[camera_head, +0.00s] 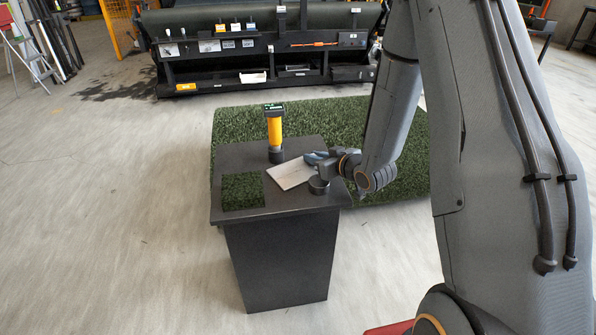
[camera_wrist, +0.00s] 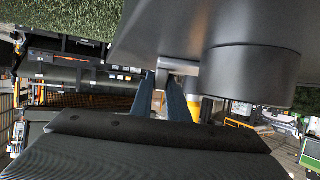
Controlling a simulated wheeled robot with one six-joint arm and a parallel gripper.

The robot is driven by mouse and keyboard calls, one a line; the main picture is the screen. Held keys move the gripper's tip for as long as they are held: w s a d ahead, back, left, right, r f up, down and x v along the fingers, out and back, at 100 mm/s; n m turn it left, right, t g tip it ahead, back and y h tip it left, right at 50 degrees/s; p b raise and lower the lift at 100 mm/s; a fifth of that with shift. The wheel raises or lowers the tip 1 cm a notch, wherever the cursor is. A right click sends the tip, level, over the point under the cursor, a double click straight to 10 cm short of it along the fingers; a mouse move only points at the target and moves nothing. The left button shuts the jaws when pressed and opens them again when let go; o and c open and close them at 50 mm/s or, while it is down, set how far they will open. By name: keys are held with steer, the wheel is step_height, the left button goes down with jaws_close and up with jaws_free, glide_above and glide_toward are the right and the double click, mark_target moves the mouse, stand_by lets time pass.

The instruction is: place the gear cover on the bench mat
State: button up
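A short dark round part (camera_head: 318,185), which looks like the gear cover, is at the right front of the black bench top. A large dark cylinder (camera_wrist: 255,75), probably the same part, shows close up in the wrist view. A pale flat sheet (camera_head: 290,173), possibly the bench mat, lies beside it. My gripper (camera_head: 313,157) is low over the bench's right side, just behind the round part. In the wrist view its two blue-grey fingers (camera_wrist: 162,88) stand slightly apart beside a small grey block (camera_wrist: 181,67). Whether they hold it is unclear.
A yellow cylinder (camera_head: 275,128) stands upright at the back of the black bench (camera_head: 285,255). A green turf square (camera_head: 243,190) lies on its left side. Open floor (camera_head: 110,220) is at the left.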

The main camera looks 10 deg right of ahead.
jaws_close()
steer(key=shift+r, duration=0.15)
